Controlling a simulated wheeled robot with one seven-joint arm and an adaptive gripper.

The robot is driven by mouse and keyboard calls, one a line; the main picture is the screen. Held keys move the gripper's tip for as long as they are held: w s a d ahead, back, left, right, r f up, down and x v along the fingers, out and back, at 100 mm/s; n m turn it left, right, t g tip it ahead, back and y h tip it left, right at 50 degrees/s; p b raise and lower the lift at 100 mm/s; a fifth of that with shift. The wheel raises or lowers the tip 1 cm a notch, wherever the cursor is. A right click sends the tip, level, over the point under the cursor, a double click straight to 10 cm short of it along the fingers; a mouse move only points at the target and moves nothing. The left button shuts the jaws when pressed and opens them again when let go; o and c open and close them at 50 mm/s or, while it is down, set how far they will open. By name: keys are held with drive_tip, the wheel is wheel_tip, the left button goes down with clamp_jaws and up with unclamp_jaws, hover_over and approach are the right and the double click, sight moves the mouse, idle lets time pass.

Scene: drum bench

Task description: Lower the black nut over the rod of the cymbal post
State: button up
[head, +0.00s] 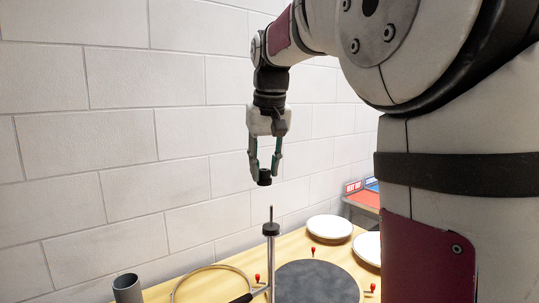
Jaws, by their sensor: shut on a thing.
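The black nut (264,177) is a small dark cylinder between the fingertips of my gripper (265,172). My gripper is shut on it and points down. The cymbal post (270,262) stands upright on the bench, with a dark collar (271,229) near its top. Its thin rod (271,214) rises above the collar. The nut is above the rod's tip and apart from it, slightly left of it in this view. The hole in the nut does not show.
The wooden bench (210,276) holds a dark round pad (315,285), a thin hoop (178,290), a grey tube (127,289) and white discs (329,227). Several small red-topped pegs (313,251) stand around. A brick wall (120,140) is behind.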

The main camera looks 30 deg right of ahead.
drive_tip(key=shift+s+d+r, duration=0.35)
drive_tip(key=shift+s+r, duration=0.45)
drive_tip(key=shift+r, duration=0.05)
drive_tip(key=b, duration=0.2)
hover_over(271, 206)
drive_tip(key=shift+f, duration=2.7)
drive_tip(key=shift+s+b+x, duration=0.15)
drive_tip(key=shift+s+x, duration=0.05)
drive_tip(key=shift+x, duration=0.7)
drive_tip(key=shift+s+b+x, duration=0.1)
drive_tip(key=shift+s+x, duration=0.1)
drive_tip(key=shift+x, duration=0.7)
drive_tip(key=shift+s+b+x, duration=0.15)
drive_tip(key=shift+s+x, duration=0.05)
drive_tip(key=shift+x, duration=0.75)
drive_tip(key=shift+a+f, duration=0.15)
drive_tip(key=shift+f, duration=0.1)
drive_tip(key=o, duration=1)
drive_tip(key=v, duration=1.2)
drive_tip(key=shift+w, duration=0.1)
